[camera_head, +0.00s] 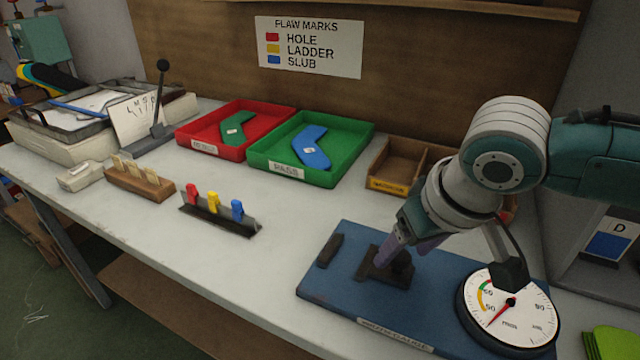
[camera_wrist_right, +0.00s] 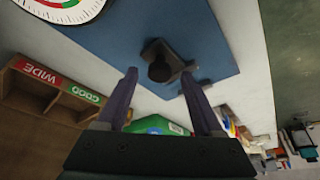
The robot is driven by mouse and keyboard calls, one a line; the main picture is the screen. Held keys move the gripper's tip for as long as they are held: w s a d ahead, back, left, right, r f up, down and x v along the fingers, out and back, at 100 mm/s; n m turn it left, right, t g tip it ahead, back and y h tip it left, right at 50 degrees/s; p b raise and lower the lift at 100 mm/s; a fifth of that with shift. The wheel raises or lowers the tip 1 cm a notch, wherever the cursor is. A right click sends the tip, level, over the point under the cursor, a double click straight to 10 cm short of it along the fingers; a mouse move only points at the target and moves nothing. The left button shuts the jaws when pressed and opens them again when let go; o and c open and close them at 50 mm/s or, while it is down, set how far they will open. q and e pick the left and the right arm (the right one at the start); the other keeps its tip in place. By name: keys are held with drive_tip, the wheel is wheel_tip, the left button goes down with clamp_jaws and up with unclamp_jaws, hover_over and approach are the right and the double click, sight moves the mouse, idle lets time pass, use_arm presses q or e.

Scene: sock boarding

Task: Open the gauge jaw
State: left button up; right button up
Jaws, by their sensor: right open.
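The gauge is a blue base plate (camera_head: 345,290) with a round white dial (camera_head: 508,312) at its right end. Its dark jaw (camera_head: 376,266), with a round black knob, stands on the plate left of the dial. A separate small dark block (camera_head: 330,250) lies farther left on the plate. My right gripper (camera_head: 392,252) is at the jaw and partly hides it. In the right wrist view, the two purple fingers of my right gripper (camera_wrist_right: 160,88) are apart, and the black knob (camera_wrist_right: 158,68) shows between and beyond their tips. Contact cannot be told. My left gripper is not in view.
A red tray (camera_head: 190,131) with a green piece and a green tray (camera_head: 350,138) with a blue piece stand at the back. A wooden bin (camera_head: 385,165) is behind the gauge. Coloured clips (camera_head: 213,202) stand in a rack to the left. The table between is clear.

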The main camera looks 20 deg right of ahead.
drive_tip(key=shift+w+f, duration=0.15)
drive_tip(key=shift+f, duration=0.25)
clamp_jaws()
idle(0.4)
idle(0.8)
